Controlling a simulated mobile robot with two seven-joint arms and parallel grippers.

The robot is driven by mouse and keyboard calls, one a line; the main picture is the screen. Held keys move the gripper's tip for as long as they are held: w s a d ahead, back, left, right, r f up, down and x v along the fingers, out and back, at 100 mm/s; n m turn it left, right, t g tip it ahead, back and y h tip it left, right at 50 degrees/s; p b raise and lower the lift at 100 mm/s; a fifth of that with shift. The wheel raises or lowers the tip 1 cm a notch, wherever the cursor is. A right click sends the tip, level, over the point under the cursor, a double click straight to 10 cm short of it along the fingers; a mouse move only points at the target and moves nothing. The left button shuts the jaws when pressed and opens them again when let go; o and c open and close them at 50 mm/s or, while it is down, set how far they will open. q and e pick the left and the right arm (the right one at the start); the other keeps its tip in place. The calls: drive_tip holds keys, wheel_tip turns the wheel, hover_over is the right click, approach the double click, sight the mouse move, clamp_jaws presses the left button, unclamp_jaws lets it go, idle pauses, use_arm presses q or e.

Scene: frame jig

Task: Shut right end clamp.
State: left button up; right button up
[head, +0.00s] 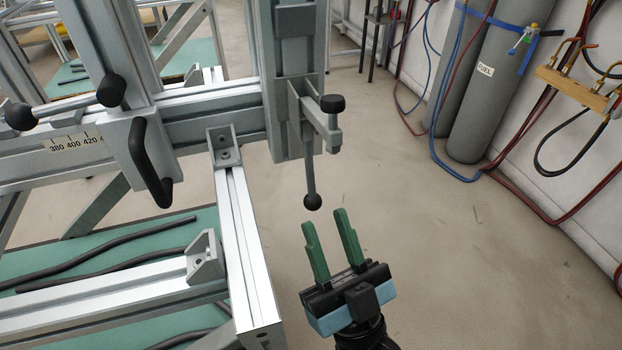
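The right end clamp (307,110) is mounted on the right upright of the jig in the head view. Its metal lever (310,172) hangs down and ends in a black ball knob (312,201). A short arm with a black cap (332,103) sticks out to the right of the clamp. My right gripper (325,218) has two green fingers, spread apart with nothing between them. Its fingertips are just below the ball knob in the picture; I see no clear contact. My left gripper is out of view.
A metal frame with rails (246,250) fills the left side, over a green surface with dark bent rods (95,245). A black handle (150,165) and a scale are on the left carriage. Gas cylinders (487,90) and hoses stand at the right wall. The floor between is clear.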

sight(313, 188)
drive_tip(key=shift+p+x, duration=0.35)
drive_tip(key=shift+x, duration=3.5)
clamp_jaws()
drive_tip(key=shift+f, duration=0.1)
